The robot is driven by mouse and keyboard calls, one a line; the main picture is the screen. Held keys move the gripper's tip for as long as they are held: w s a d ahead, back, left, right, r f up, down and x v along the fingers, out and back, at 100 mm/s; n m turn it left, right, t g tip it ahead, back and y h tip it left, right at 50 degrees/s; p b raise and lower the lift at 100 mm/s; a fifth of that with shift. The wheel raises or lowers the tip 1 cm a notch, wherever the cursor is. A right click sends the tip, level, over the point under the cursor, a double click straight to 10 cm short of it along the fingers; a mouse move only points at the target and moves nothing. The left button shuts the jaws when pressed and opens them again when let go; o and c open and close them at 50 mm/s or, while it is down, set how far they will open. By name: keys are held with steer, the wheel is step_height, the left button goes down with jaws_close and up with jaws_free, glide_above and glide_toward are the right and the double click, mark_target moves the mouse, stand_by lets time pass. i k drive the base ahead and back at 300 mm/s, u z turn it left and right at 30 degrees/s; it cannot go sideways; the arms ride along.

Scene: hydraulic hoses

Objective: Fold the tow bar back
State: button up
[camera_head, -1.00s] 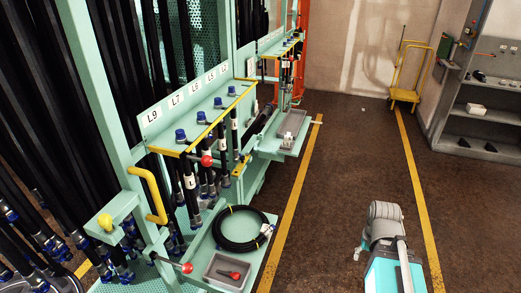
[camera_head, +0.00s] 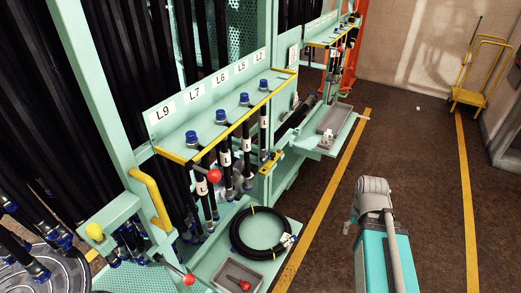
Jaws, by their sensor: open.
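I cannot pick out the tow bar with certainty. A short metal bar with a red ball knob (camera_head: 189,279) sticks out low at the near end of the teal hose rack (camera_head: 110,100), beside the tray; it may be a lever or the tow bar. Another red ball knob (camera_head: 214,175) sits higher, under the yellow-edged shelf. My arm stands at the lower right over the floor, well apart from the rack. Only a small tip of my gripper (camera_head: 348,228) shows at the left of the grey arm link; the rest is hidden. I see nothing held.
A teal tray (camera_head: 208,262) holds a coiled black hose (camera_head: 258,232) and a grey bin (camera_head: 262,268). A yellow handle (camera_head: 152,200) juts from the rack. A yellow trolley (camera_head: 470,95) stands at the back right. The floor between the yellow lines (camera_head: 335,185) is clear.

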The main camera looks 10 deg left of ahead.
mark_target(272, 159)
steer(key=u, duration=0.45)
steer(key=i, duration=0.95)
steer(key=u, duration=0.2)
